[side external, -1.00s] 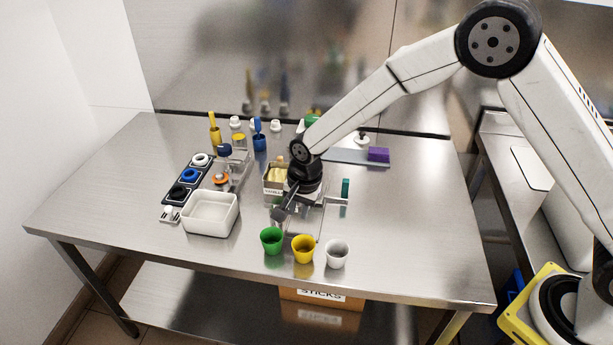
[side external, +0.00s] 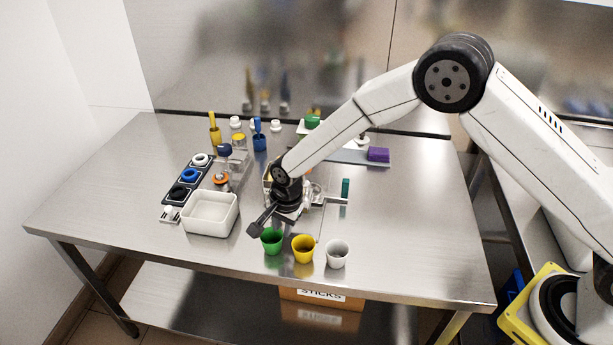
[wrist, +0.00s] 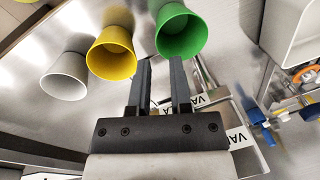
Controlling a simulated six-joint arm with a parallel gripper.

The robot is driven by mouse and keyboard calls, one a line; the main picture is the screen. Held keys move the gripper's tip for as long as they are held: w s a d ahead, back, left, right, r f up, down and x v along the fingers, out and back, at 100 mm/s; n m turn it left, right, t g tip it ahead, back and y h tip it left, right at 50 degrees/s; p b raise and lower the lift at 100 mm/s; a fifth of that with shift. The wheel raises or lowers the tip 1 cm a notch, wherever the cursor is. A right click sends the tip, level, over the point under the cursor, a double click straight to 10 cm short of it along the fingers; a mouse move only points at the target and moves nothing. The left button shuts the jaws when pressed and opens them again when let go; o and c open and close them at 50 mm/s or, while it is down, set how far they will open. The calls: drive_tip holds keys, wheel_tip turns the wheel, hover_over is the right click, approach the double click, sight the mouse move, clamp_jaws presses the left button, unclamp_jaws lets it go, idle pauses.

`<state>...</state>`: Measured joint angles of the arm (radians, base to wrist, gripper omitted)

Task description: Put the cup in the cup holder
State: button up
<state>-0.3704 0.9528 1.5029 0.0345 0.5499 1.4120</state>
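Three cups stand upright in a row near the table's front edge: a green cup (side external: 272,242), a yellow cup (side external: 303,250) and a white cup (side external: 337,255). The wrist view also shows the green cup (wrist: 181,35), yellow cup (wrist: 111,55) and white cup (wrist: 64,80). My gripper (side external: 256,225) is low over the table, just left of and behind the green cup. In the wrist view its fingers (wrist: 160,80) are apart and empty, directed toward the green and yellow cups. A metal fixture (side external: 330,200) behind the cups may be the cup holder; my wrist partly hides it.
A white bin (side external: 210,214) stands left of my gripper, near the lidded holders (side external: 188,176). Bottles and coloured tools (side external: 260,137) stand at the back. A purple block (side external: 378,154) lies back right. The table's right side is clear.

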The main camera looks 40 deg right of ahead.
sight(281, 239)
drive_tip(key=shift+w+a+f, duration=0.1)
drive_tip(key=shift+w+f, duration=0.05)
drive_tip(key=shift+f, duration=1.15)
drive_tip(key=shift+w+a+f, duration=0.1)
drive_tip(key=shift+f, duration=1.15)
clamp_jaws()
